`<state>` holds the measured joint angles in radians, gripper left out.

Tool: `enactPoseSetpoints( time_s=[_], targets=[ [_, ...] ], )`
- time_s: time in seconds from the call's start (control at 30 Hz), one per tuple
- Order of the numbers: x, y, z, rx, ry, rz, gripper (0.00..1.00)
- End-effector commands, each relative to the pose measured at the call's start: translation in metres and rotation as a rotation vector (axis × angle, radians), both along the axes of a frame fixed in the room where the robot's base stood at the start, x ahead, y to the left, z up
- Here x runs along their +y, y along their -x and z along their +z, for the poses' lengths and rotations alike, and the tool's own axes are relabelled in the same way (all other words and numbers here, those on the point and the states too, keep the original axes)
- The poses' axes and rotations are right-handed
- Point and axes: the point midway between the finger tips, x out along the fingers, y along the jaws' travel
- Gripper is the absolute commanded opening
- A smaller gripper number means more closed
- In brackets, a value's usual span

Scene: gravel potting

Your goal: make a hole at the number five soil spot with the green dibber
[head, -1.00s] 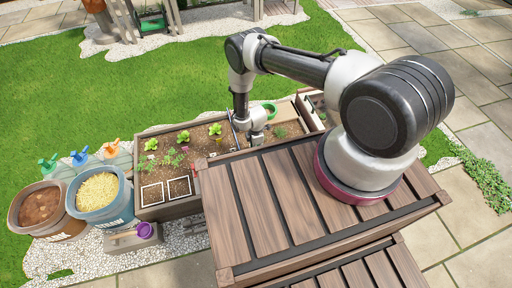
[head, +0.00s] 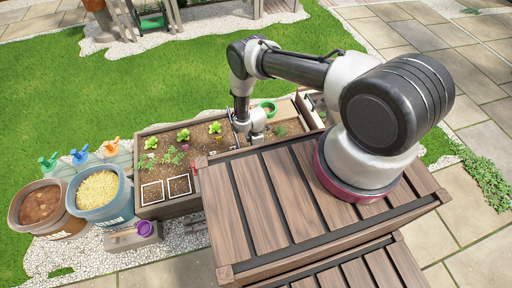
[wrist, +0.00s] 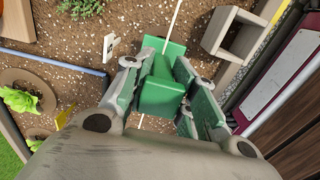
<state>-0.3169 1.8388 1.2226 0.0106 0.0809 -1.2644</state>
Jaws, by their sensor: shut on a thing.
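The green dibber (wrist: 162,88) shows in the wrist view as a blocky green handle. My gripper (wrist: 158,82) is shut on it, with a finger on each side. Its tip is hidden beneath the handle, so I cannot tell whether it touches the soil. A small white marker (wrist: 110,46) stands in the brown soil (wrist: 135,15) up and left of the dibber. Its number is not readable, and I cannot pick out the number five spot. In the head view my gripper is low over the right part of the planter bed (head: 168,209), its fingers mostly hidden.
A wooden box-like piece (wrist: 232,35) lies right of the dibber in the wrist view. A thin pale line crosses the soil beneath my gripper. Leafy seedlings (head: 184,135) grow left of the arm. Buckets (head: 100,212) stand far left.

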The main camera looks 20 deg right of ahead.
Motion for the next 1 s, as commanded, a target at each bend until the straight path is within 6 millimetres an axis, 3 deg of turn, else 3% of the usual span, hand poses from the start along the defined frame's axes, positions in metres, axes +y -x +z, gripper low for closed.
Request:
enactPoseSetpoints(
  time_s=[1.0],
  targets=[
    [0.0, 0.001, -0.031, 0.001, 0.0, 0.0, 0.04]
  ],
)
